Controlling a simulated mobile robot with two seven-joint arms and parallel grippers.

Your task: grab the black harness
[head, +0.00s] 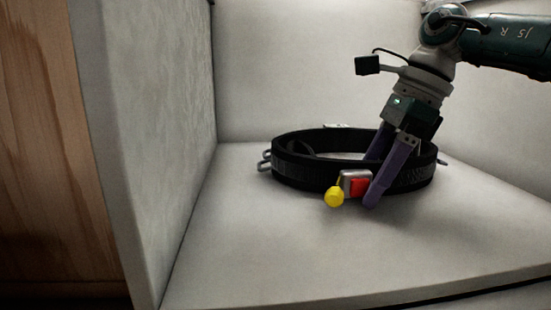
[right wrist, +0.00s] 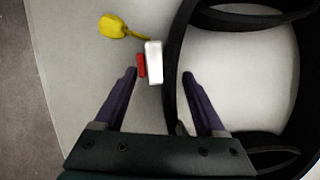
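The black harness (head: 310,172) is a looped belt lying on the pale seat. It has a grey buckle with a red button (head: 356,184) and a yellow tag (head: 335,197) at its front. My right gripper (head: 373,182) reaches down over the front band, just right of the buckle, one finger outside the loop and the other partly hidden behind the band. In the right wrist view the band (right wrist: 172,60) runs between the open fingers (right wrist: 160,75), with a gap on each side. My left gripper is not in view.
The pale seat (head: 270,260) is bare in front of the harness. A pale side wall (head: 160,120) stands on the left and a backrest (head: 290,70) behind. A wooden panel (head: 50,150) is at the far left.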

